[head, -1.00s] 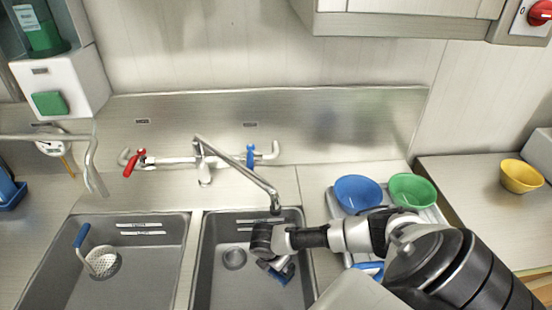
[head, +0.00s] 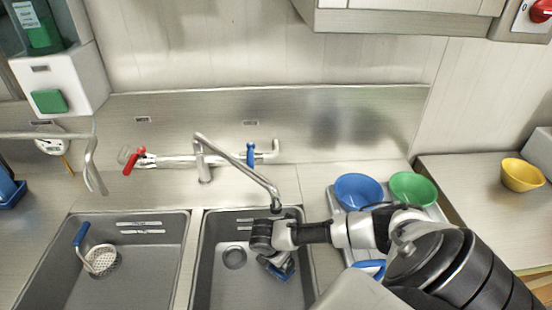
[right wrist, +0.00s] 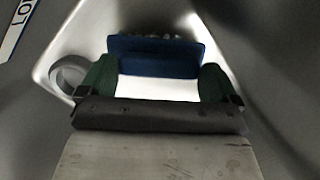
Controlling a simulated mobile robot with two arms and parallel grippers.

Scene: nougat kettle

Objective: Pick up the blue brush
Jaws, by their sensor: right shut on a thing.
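The blue brush (head: 284,272) is in the right sink basin (head: 213,285), partly covered by my right gripper (head: 275,263). In the right wrist view, the brush shows as a dark blue block (right wrist: 155,58) with dark bristles along its far edge. The green finger pads of my right gripper (right wrist: 157,82) sit at either side of the block, and the gripper is shut on it. Whether the brush touches the basin floor is unclear. My left gripper is not in view.
The faucet spout (head: 240,172) reaches over the right basin close to my right wrist. A blue-handled strainer (head: 101,260) lies in the left basin. A blue bowl (head: 358,191) and a green bowl (head: 412,188) stand right of the sink.

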